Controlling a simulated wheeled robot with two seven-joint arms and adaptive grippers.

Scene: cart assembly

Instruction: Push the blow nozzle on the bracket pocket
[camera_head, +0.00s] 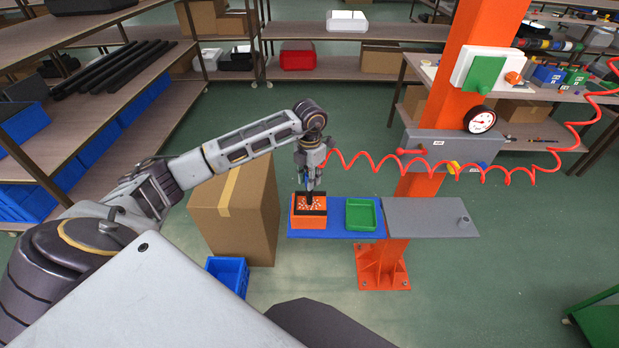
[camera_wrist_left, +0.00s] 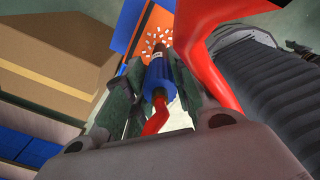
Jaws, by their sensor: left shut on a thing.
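My left gripper (camera_head: 311,184) is shut on the blow nozzle, held above the orange bin (camera_head: 297,218). In the left wrist view the nozzle (camera_wrist_left: 158,82) is a blue body with a dark tip, between the fingers (camera_wrist_left: 157,88) of that gripper. Its tip points at the orange bin, where small white bits lie. A red coiled hose (camera_head: 383,157) runs from near the gripper toward the orange post (camera_head: 452,70). The grey box (camera_head: 465,148) on the post has a gauge and a yellow part; I cannot tell which part is the bracket pocket. My right gripper is not in view.
A blue board (camera_head: 335,229) carries the orange bin and a green tray (camera_head: 374,230). Right of it is a grey plate (camera_head: 425,217) with a small round stub. A cardboard box (camera_head: 232,212) and a blue crate (camera_head: 238,282) stand at left.

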